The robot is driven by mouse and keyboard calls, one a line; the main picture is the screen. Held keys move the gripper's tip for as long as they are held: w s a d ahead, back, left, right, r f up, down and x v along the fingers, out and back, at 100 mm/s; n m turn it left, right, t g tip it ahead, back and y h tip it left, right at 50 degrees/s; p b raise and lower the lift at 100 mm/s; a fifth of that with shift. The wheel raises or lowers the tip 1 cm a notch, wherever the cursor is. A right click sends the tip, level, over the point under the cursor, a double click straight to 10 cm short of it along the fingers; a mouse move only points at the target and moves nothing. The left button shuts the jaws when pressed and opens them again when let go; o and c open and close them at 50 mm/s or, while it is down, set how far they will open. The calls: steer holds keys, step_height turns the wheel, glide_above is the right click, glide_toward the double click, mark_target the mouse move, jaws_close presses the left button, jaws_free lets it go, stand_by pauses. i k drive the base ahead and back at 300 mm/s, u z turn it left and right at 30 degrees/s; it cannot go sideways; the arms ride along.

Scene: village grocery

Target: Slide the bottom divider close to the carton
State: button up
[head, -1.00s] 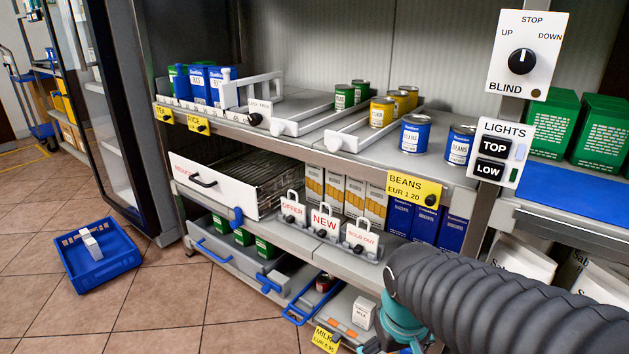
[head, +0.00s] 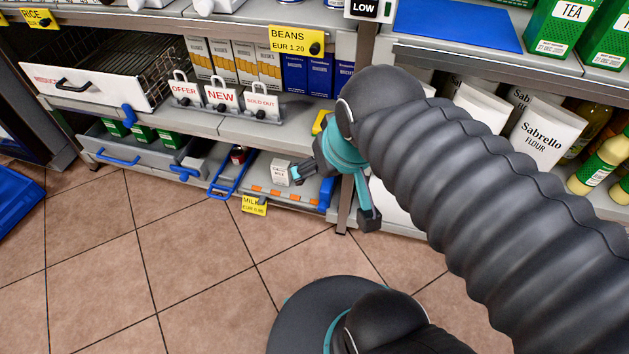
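On the bottom shelf, a small white carton (head: 280,172) stands upright behind the yellow milk label. A divider with a long blue loop handle (head: 227,180) lies to its left, with a gap of grey shelf between them. My gripper (head: 297,173) is low at the shelf front, just right of the carton.
A red-topped can (head: 238,154) stands behind the divider's handle. A grey drawer (head: 125,152) with green packs is further left. Tag holders (head: 222,97) and the shelf edge above overhang the bottom shelf. Floor (head: 180,260) in front is clear.

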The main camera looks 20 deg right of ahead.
mark_target(326, 190)
steer(key=u, duration=0.85)
steer(key=k, duration=0.65)
steer(key=u, duration=0.2)
